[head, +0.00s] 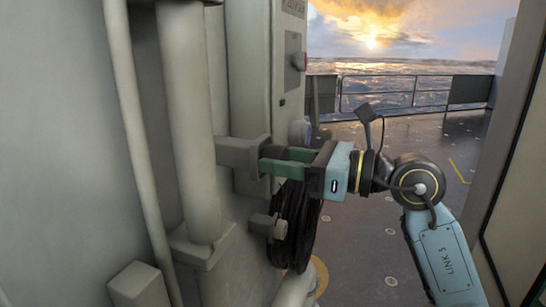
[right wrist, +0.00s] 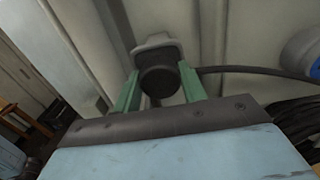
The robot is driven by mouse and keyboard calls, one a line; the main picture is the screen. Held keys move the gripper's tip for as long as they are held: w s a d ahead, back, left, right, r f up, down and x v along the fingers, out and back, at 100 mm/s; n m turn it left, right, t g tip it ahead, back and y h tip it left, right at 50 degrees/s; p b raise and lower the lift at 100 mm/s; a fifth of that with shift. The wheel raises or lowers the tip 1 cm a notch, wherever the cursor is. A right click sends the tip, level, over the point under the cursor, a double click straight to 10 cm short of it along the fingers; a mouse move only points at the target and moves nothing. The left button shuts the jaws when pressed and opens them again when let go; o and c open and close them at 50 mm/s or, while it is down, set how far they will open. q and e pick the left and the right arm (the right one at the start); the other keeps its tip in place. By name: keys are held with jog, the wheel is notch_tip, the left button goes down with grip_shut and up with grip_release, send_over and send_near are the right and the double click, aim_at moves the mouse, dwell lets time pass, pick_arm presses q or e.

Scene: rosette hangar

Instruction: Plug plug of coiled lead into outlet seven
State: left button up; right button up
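My right gripper (head: 264,160) reaches left to a grey box-shaped fitting (head: 238,155) beside the upright pipe. In the right wrist view its green fingers (right wrist: 160,84) stand on both sides of a dark round plug (right wrist: 160,76) and appear to press on it. The plug's far end meets a pale grey housing (right wrist: 154,43); I cannot tell how deep it sits. A black lead (right wrist: 250,69) runs right from behind one finger. The coiled lead (head: 299,228) hangs below the gripper. No outlet number is readable. My left gripper is not in view.
A thick pipe (head: 187,120) and a thin pipe (head: 130,110) stand at the left. A grey cabinet (head: 292,60) rises behind the gripper. A peg-like fitting (head: 267,225) is beside the coil. Open deck (head: 370,235) lies to the right, with a wall panel (head: 515,200) at the far right.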

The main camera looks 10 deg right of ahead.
jog(key=c, duration=0.5)
jog(key=shift+b+v, duration=1.15)
jog(key=shift+v, duration=1.85)
jog(key=shift+c, duration=0.2)
